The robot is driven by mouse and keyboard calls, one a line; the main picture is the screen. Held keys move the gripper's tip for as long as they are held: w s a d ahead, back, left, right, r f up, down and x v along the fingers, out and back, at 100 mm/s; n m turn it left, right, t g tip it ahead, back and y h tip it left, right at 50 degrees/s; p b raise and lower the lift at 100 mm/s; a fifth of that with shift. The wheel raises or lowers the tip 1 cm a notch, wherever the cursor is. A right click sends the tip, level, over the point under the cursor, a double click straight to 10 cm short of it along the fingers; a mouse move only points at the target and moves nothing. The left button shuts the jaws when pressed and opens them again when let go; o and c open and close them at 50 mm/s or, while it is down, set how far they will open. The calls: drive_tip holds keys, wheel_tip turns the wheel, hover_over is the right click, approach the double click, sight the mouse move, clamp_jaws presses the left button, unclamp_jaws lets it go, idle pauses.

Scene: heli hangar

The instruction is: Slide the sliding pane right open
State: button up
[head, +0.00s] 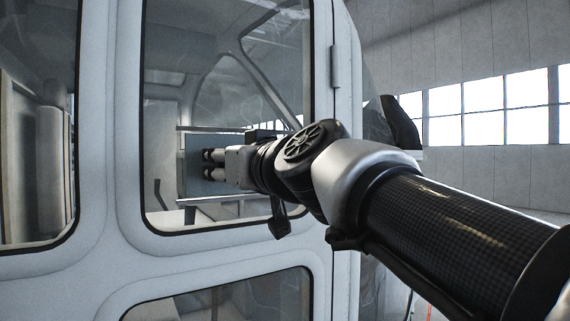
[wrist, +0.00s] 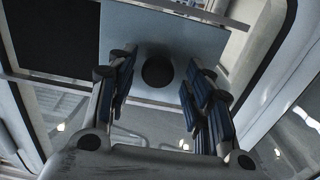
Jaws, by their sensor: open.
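The sliding pane (head: 193,184) looks like a small bluish panel set in the large door window, with my gripper in front of it. In the wrist view the pale pane (wrist: 160,30) fills the top middle and carries a dark round spot (wrist: 158,72), a knob or a hole; I cannot tell which. My gripper (head: 208,164) points left toward the pane. In the wrist view its two fingers (wrist: 158,80) stand apart, one on each side of the dark spot, with nothing held. Whether the fingertips touch the pane is unclear.
The white door frame (head: 126,120) surrounds the window, with a hinge (head: 336,68) on its right side. Another window (head: 38,120) lies to the left and a lower one (head: 230,300) below. Hangar windows (head: 485,105) show at the far right.

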drive_tip(key=v, duration=1.2)
drive_tip(key=shift+f, duration=0.1)
drive_tip(key=s+d+f+m+g+h+b, duration=0.1)
drive_tip(key=s+d+f+g+h+b, duration=0.4)
drive_tip(key=f, duration=1.3)
drive_tip(key=s+d+f+m+b, duration=0.1)
drive_tip(key=d+f+m+b, duration=0.15)
drive_tip(key=f+b, duration=1.1)
drive_tip(key=s+d+f+m+g+h+b, duration=0.1)
drive_tip(key=s+d+f+g+h+b, duration=0.3)
drive_tip(key=f, duration=1.8)
drive_tip(key=s+d+f+m+b, duration=0.1)
drive_tip(key=s+d+f+b, duration=0.1)
drive_tip(key=f, duration=0.7)
drive_tip(key=s+d+f+m+g+h+b, duration=0.1)
drive_tip(key=s+d+f+b, duration=0.2)
drive_tip(key=s+d+f, duration=0.2)
wheel_tip(320, 180, down, 4)
drive_tip(key=shift+s+d+r, duration=0.1)
drive_tip(key=shift+s+d, duration=0.15)
drive_tip(key=shift+s, duration=0.35)
